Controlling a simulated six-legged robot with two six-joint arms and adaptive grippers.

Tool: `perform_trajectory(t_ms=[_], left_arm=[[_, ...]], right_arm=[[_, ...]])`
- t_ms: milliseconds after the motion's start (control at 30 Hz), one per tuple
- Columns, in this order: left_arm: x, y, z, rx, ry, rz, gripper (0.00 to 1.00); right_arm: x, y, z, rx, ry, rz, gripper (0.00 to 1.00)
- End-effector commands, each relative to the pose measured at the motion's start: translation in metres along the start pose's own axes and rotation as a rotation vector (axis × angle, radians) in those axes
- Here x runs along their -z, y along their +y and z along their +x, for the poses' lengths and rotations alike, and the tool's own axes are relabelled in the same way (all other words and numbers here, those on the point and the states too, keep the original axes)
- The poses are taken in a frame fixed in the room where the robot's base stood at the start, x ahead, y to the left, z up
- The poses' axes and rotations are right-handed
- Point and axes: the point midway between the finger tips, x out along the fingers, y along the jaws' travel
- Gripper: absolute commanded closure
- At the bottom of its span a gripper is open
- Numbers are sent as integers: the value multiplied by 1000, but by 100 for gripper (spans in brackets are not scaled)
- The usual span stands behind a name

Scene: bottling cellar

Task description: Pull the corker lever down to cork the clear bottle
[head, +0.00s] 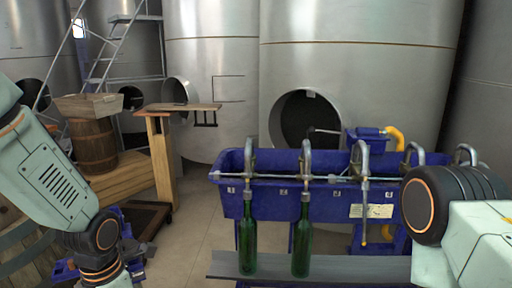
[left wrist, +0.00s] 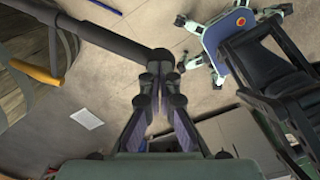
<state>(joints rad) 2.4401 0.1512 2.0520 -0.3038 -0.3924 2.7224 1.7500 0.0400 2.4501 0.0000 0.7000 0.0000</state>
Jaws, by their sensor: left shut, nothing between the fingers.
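My left gripper (left wrist: 160,82) shows in the left wrist view with its fingers together and nothing between them. In the head view its arm comes in at the lower left, well left of the blue filling trough (head: 270,205). Two green bottles, one on the left (head: 248,240) and one on the right (head: 302,240), stand upright on a grey shelf (head: 375,268) under the hooked metal spouts. I cannot pick out a clear bottle or identify the corker lever with certainty in either view. My right gripper is outside both views; only its arm shows at the right.
A blue unit with a yellow curved part (head: 393,138) stands behind the trough. Steel tanks (head: 210,80) line the back. A wooden barrel (head: 93,145) and wooden stand (head: 160,160) are at left. Floor (head: 190,230) between stand and trough is clear.

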Motion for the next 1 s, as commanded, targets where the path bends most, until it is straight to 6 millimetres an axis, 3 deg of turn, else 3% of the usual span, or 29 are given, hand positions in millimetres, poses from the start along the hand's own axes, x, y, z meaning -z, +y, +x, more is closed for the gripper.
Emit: perform_trajectory(t_ms=[233, 667, 1000], left_arm=[[5, -4, 16, 6, 10, 1, 100], [4, -4, 18, 5, 8, 0, 100], [3, -4, 34, 4, 6, -1, 100]], right_arm=[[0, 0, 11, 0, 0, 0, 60], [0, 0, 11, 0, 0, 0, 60], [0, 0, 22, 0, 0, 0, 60]])
